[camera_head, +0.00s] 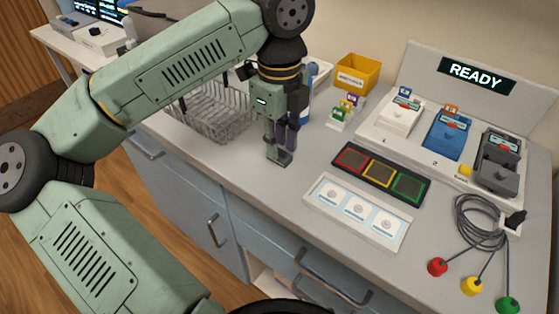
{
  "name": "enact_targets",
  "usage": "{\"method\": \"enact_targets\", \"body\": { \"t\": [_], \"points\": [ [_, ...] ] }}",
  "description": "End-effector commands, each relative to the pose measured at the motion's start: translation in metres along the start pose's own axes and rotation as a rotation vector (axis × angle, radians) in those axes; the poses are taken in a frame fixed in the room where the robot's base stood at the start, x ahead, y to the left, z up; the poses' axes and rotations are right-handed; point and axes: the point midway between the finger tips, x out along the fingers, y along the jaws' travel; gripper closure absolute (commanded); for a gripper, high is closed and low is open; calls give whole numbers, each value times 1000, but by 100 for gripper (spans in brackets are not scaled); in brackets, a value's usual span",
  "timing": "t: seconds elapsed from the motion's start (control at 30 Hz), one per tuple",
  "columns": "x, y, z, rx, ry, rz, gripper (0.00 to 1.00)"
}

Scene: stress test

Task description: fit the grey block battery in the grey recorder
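The grey recorder (495,165) lies on the white station at the right, past the white and blue recorders. It has a dark upper part and a small yellow piece at its left side. My gripper (281,158) points down over the left-middle of the counter, left of the colored tray and well apart from the recorder. Its fingers look close together, with dark grey at the tips. I cannot tell whether anything is held between them. I cannot make out a grey block battery for certain.
A wire basket (212,112) stands left of my gripper. A small rack (345,115) with colored pieces and a yellow bin (357,73) are behind. A three-color tray (380,172), a white card holder (357,211) and a coiled cable (480,222) with colored ends occupy the front right.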

Motion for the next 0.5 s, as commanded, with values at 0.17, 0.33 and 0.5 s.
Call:
{"method": "enact_targets", "body": {
  "t": [0.17, 0.33, 0.5],
  "points": [
    [5, 0, 0, 0, 0, -1, 77],
    [4, 0, 0, 0, 0, -1, 77],
    [4, 0, 0, 1, 1, -1, 82]
  ]
}}
